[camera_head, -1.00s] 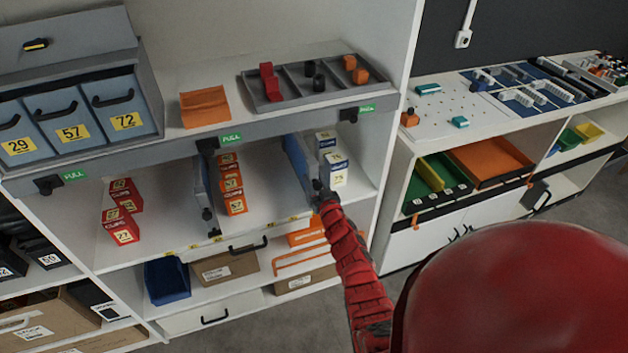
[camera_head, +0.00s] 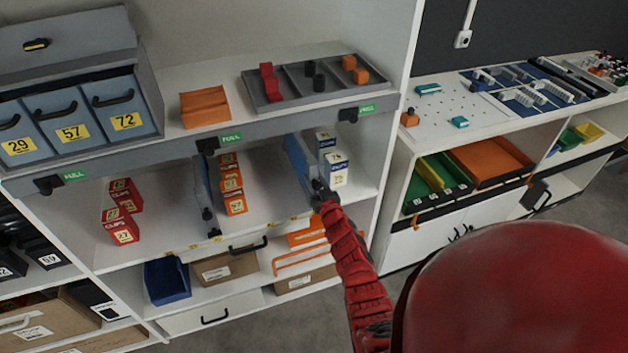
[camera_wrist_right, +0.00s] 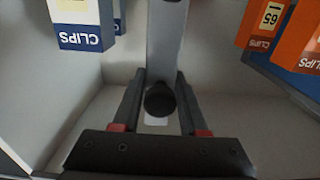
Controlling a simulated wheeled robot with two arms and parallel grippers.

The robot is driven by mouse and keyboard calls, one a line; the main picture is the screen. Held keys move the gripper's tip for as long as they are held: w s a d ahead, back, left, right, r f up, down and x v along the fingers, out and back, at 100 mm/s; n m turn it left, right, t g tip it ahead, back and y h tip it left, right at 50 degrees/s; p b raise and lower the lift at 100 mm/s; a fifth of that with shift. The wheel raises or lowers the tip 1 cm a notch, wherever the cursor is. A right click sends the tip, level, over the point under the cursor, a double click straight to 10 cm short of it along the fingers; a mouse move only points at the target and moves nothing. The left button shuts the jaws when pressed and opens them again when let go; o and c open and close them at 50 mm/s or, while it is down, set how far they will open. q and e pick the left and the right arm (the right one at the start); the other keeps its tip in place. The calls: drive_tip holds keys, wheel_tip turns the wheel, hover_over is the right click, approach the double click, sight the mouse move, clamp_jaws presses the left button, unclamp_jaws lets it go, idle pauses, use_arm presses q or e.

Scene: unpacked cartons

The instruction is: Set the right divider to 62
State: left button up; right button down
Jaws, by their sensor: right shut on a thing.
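The right divider (camera_head: 300,162) is a blue-grey upright panel on the middle shelf, between the orange boxes and the white-and-blue boxes. In the right wrist view the divider (camera_wrist_right: 167,45) runs away from me and ends in a dark round knob (camera_wrist_right: 159,99). My right gripper (camera_head: 320,190) is at the divider's front end. In the wrist view my right gripper (camera_wrist_right: 160,105) has its fingers on both sides of the knob, shut on it. The left divider (camera_head: 204,195) stands left of the orange boxes. The number labels on the shelf edge are too small to read. My left gripper is not in view.
Orange clip boxes (camera_head: 232,185) stand left of the right divider. White-and-blue clip boxes (camera_head: 333,160) stand close on its right. Red clip boxes (camera_head: 122,212) are farther left. A shelf board with black latches (camera_head: 348,115) lies above.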

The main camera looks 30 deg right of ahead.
drive_tip(key=w+a+b, duration=0.3)
drive_tip(key=a+b, duration=0.8)
drive_tip(key=a, duration=0.4)
drive_tip(key=shift+w+a, duration=0.35)
drive_tip(key=shift+a, duration=0.05)
drive_tip(key=c, duration=0.8)
unclamp_jaws()
drive_tip(key=shift+a, duration=0.1)
drive_tip(key=shift+o, duration=1.2)
drive_tip(key=shift+w+a, duration=0.1)
drive_tip(key=shift+a, duration=0.05)
